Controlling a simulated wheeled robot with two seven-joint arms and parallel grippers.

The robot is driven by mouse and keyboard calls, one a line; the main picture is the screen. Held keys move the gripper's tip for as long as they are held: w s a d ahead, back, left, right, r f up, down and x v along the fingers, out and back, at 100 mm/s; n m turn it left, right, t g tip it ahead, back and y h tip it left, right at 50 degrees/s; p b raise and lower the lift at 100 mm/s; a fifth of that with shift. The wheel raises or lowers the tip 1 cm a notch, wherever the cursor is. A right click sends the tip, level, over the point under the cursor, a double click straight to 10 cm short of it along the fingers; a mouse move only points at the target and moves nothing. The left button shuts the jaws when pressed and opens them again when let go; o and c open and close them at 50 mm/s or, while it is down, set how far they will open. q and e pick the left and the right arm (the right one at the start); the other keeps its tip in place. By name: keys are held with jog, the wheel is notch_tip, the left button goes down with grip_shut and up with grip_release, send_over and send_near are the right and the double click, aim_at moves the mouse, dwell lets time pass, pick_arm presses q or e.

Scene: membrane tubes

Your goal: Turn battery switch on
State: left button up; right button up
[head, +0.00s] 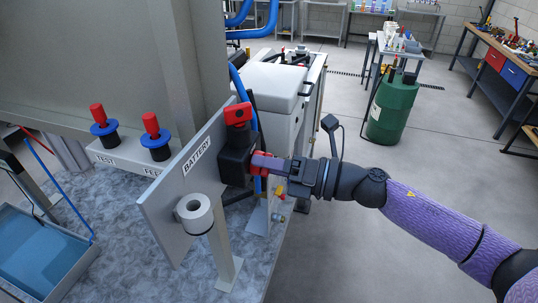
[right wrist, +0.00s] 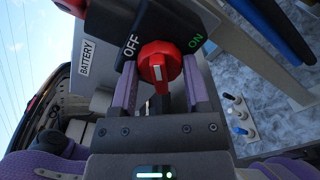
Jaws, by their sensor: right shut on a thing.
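The battery switch (head: 235,160) is a black box on the right side of an upright grey panel (head: 172,205) labelled BATTERY. Its red knob (right wrist: 158,62) shows in the right wrist view between the words OFF and ON. A short white mark on the knob lies on the side toward my gripper. My right gripper (head: 266,166) reaches the switch from the right, and its two purple fingers flank the knob and are shut on it. In the right wrist view the right gripper (right wrist: 160,92) has one finger on each side of the knob. My left gripper is out of view.
A red part (head: 237,113) stands above the switch box. A white roll (head: 194,213) on a post is in front of the panel. Two red-and-blue plugs (head: 155,137) stand on a TEST box behind it. A blue tray (head: 45,255) lies at left.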

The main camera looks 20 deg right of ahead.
jog(key=m+p, duration=0.2)
jog(key=m, duration=0.2)
jog(key=shift+r+p, duration=0.15)
jog(key=shift+p, duration=0.15)
jog(key=shift+m+p, duration=0.85)
jog(key=shift+m, duration=0.85)
jog(key=o, duration=1.3)
jog(key=shift+d+f, duration=0.1)
jog(key=shift+f, duration=0.1)
